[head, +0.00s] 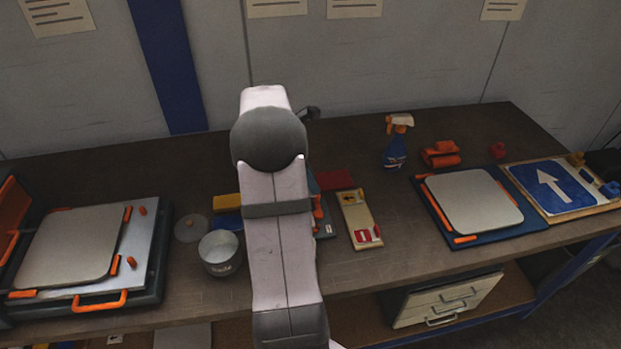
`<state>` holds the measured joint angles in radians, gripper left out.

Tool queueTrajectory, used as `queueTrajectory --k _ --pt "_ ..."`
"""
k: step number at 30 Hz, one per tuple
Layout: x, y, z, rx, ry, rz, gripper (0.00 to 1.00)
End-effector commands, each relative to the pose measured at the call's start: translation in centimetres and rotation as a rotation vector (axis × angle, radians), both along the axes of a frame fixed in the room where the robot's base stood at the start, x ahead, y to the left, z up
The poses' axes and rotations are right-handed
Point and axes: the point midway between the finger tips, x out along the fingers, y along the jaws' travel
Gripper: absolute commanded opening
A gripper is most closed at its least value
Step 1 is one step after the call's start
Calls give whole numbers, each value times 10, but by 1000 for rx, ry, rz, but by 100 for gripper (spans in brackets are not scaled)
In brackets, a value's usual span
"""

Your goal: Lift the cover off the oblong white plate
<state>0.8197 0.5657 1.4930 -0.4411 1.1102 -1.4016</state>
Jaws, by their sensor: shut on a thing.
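A narrow, oblong off-white plate (361,224) lies on the bench right of my arm. It has a yellow patch with a dark arrow at its far end and red pieces at its near end. No separate cover can be made out over it. A darker piece with a white label (326,231) and an orange part (318,207) lies left of it, partly hidden by my arm. My arm stands upright in the middle and blocks the view behind it. My gripper is hidden, so its hold cannot be seen.
Large pale rounded plates lie on a left tray (151,287) with orange handles and a right blue board (441,218). A metal pot (220,253), round lid (192,228), spray bottle (396,142), orange tool (441,154) and blue arrow sign (553,185) stand around. The back left bench is clear.

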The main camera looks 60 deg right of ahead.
Motion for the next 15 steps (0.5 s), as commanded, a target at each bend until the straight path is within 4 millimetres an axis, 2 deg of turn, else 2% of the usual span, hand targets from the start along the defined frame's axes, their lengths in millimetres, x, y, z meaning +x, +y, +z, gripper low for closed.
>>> queueTrajectory --k 15 --pt "0 0 16 0 0 0 5"
